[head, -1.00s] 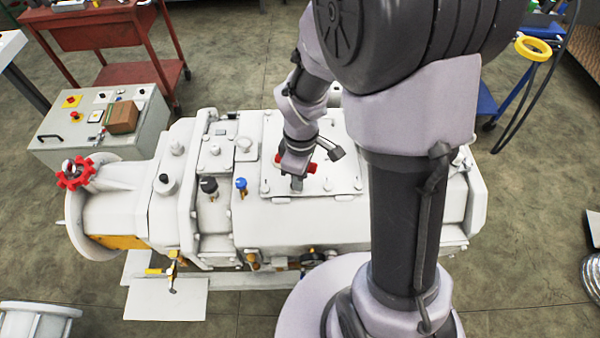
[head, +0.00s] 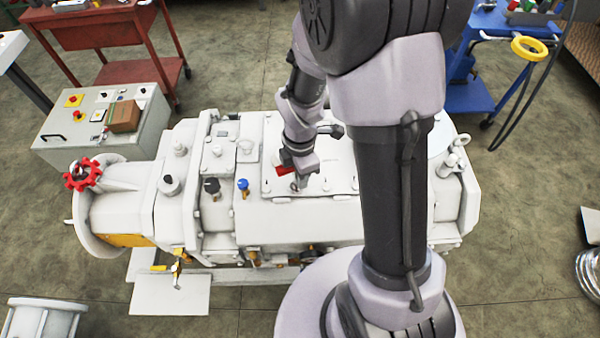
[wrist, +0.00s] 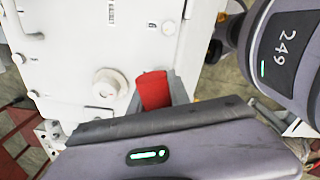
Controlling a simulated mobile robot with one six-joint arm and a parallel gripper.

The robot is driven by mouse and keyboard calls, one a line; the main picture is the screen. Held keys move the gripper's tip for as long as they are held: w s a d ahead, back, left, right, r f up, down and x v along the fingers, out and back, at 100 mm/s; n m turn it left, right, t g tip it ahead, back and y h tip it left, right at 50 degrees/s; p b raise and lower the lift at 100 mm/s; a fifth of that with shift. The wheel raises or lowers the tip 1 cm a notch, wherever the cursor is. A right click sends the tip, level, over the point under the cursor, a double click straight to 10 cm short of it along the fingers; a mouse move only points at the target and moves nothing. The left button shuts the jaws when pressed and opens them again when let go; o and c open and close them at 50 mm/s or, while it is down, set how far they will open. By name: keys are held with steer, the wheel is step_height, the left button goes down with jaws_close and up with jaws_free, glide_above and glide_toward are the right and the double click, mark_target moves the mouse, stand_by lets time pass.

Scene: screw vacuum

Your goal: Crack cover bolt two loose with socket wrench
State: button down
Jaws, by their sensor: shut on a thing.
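The white screw vacuum (head: 205,222) carries a flat cover plate (head: 340,178) with bolts along its edge. My gripper (head: 298,180) is low over the left front part of this plate, pointing down. It is shut on the socket wrench, of which a red part (head: 283,171) shows at its left side. In the wrist view, the red part (wrist: 154,90) lies beside a grey finger, over the white surface.
Black (head: 211,186) and blue (head: 242,185) fittings stand left of the cover. A red handwheel (head: 82,174) is at the machine's left end. A control box (head: 105,128) stands behind left. A red cart (head: 95,28) and a blue cart (head: 475,90) stand further back.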

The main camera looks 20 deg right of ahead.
steer(key=shift+r, duration=0.15)
step_height(320, 180, up, 3)
steer(key=p, duration=0.3)
